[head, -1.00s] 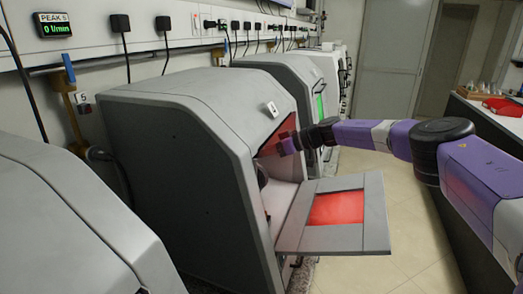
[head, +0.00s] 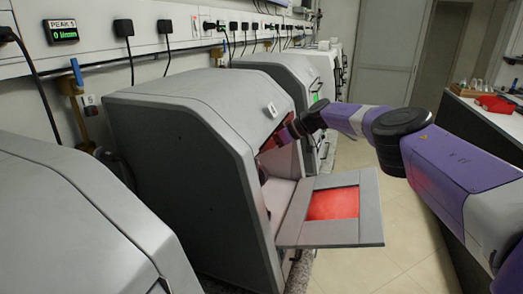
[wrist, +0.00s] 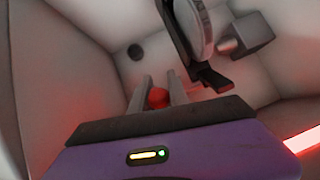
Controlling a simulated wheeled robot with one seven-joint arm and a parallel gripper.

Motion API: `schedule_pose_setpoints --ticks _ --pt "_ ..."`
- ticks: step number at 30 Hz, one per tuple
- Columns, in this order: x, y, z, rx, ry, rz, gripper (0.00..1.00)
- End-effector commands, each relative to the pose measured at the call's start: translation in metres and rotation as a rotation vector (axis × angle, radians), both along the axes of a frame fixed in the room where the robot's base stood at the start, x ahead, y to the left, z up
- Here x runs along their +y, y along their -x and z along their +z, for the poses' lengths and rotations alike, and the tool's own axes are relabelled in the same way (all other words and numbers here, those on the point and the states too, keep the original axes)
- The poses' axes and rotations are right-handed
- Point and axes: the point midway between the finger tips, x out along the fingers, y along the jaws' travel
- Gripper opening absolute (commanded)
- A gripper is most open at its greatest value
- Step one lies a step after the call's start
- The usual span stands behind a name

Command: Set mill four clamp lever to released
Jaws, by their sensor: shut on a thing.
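The mill (head: 185,150) is a grey cabinet in the head view with its front door (head: 290,228) folded open. My gripper (wrist: 156,82) reaches inside through the opening, so its fingers are hidden in the head view. In the wrist view its two grey fingers stand either side of a round red knob (wrist: 157,98) and are shut on it. The knob looks like the end of the clamp lever; the rest of the lever is hidden by my fingers and wrist. A dark bracket with a pale disc (wrist: 194,28) is just to the right of the knob.
The chamber's pale walls (wrist: 60,75) close in around my gripper. A grey block (wrist: 247,32) sticks out beside the disc. More grey cabinets stand before (head: 70,215) and behind (head: 285,75). Open floor (head: 375,200) lies right of the door.

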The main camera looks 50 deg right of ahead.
Motion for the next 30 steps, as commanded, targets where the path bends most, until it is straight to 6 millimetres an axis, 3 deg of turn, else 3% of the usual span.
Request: schedule_pose_setpoints --ticks 1,3,14,30 --pt "0.003 0.001 -0.003 0.005 -0.004 0.008 0.23" --pt "0.003 0.001 -0.003 0.005 -0.004 0.008 0.34" --pt "0.000 0.002 0.001 0.001 -0.002 0.003 0.34" --pt "-0.025 0.052 0.041 0.001 -0.001 0.005 0.34"
